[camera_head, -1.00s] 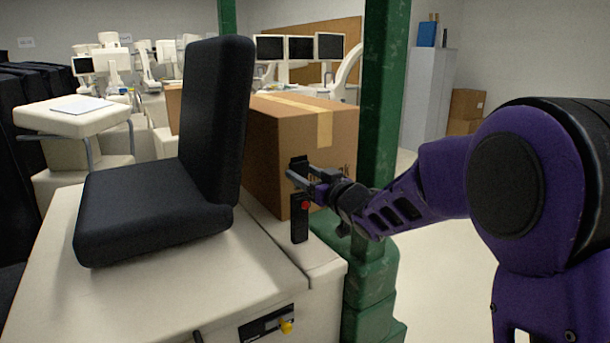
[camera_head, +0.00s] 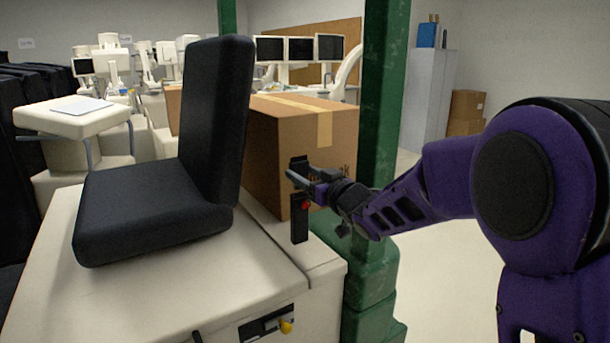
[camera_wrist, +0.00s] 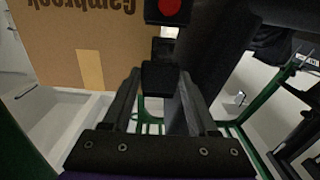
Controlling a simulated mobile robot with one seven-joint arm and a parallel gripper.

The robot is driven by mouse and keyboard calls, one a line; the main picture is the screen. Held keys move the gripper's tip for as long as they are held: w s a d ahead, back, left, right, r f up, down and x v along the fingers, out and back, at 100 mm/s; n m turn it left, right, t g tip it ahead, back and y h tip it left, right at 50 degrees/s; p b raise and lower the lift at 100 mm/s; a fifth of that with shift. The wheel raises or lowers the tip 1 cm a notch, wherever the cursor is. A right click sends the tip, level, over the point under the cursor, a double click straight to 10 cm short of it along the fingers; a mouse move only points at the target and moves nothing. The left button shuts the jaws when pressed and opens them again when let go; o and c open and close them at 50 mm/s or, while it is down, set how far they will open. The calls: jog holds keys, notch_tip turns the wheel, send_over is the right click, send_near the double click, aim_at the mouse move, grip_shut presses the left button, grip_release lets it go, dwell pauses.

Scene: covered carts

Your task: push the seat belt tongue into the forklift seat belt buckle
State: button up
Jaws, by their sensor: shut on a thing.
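The seat belt buckle (camera_head: 299,229) is a black upright block with a red button, standing on the cream forklift body beside the seat. In the wrist view the buckle (camera_wrist: 155,14) shows at the top edge, its red button partly cut off. My gripper (camera_head: 298,175) is just above the buckle, shut on the dark seat belt tongue (camera_head: 299,163). In the wrist view the tongue (camera_wrist: 160,78) sits between the fingertips, with a darker narrow part between it and the buckle. Whether the tongue's tip touches or enters the buckle slot, I cannot tell.
The black seat (camera_head: 160,210) stands left of the buckle. A large cardboard box (camera_head: 280,130) is close behind my gripper. A green post (camera_head: 380,110) rises just behind my wrist. The cream body (camera_head: 180,290) is clear in front of the seat.

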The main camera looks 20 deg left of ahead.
aim_at(305, 201)
jog(key=shift+f+b, duration=0.9)
jog(key=shift+f, duration=0.2)
jog(key=shift+f, duration=1.05)
jog(key=shift+w+a+r+p, duration=0.1)
jog(key=shift+r+p, duration=0.75)
jog(key=shift+r, duration=1)
grip_shut()
jog(key=shift+s+r, duration=0.2)
jog(key=shift+r, duration=0.1)
jog(key=shift+w+f, duration=0.1)
jog(key=shift+f, duration=0.2)
jog(key=shift+f, duration=0.1)
jog(key=shift+b, duration=0.35)
jog(key=shift+f+b, duration=0.6)
jog(key=shift+f, duration=0.95)
